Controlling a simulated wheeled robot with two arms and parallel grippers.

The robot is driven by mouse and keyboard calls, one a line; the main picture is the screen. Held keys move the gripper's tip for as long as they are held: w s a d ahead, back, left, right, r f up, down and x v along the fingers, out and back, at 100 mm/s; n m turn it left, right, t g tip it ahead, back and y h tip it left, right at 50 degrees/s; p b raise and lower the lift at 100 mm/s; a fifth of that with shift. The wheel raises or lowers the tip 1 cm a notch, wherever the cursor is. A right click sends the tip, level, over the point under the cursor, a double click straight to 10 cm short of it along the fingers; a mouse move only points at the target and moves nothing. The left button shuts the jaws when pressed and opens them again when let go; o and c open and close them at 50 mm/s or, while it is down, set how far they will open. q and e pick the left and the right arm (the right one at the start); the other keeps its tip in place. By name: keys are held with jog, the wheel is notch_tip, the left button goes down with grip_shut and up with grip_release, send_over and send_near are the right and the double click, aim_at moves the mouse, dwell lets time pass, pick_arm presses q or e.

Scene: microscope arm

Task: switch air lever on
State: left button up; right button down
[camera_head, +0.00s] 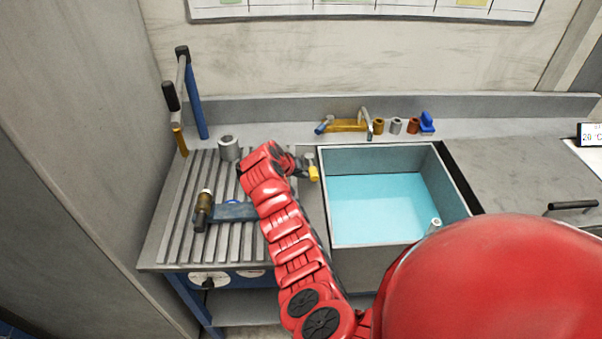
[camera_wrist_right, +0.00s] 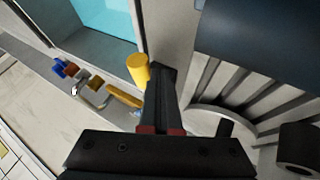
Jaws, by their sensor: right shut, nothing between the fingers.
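My right gripper (camera_head: 302,167) is at the end of my red arm, beside the left edge of the sink. A small lever with a yellow knob (camera_head: 313,172) stands right by its fingertips. In the right wrist view the yellow knob (camera_wrist_right: 137,68) is just left of the tips of the closed fingers (camera_wrist_right: 163,78). The fingers hold nothing. I cannot tell whether they touch the knob. No label shows which handle is the air lever, and the lever's base is partly hidden by the gripper. My left gripper is out of view.
A water-filled sink (camera_head: 326,200) is right of the gripper. A faucet (camera_head: 347,125) and small coloured parts stand behind the sink.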

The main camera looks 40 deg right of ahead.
aim_at(314, 175)
jog(key=shift+s+d+r+n+t+y+p, duration=0.15)
jog(key=shift+s+d+n+t+y+p, duration=0.15)
jog(key=shift+s+d+n+t+p, duration=0.5)
jog(key=shift+s+d+n+t, duration=0.4)
jog(key=shift+d+n, duration=0.15)
jog(key=shift+n, duration=0.35)
jog(key=shift+s+d+n+t+y+p, duration=0.25)
jog(key=shift+d+n+t+y+p, duration=0.35)
jog(key=shift+n, duration=0.4)
jog(key=d+n, duration=0.1)
jog(key=d+n+t+y+b, duration=0.1)
jog(key=d+n+y, duration=0.1)
jog(key=shift+s+f+b, duration=0.25)
jog(key=shift+b, duration=0.05)
jog(key=d+b, duration=0.1)
jog(key=b, duration=0.1)
jog(key=d+n+b, duration=0.1)
jog(key=d+b, duration=0.1)
jog(key=shift+w+r+n+t+y+b, duration=0.2)
jog(key=shift+n+t+y+b, duration=0.1)
jog(key=shift+t+y+b, duration=0.1)
jog(key=shift+r, duration=0.1)
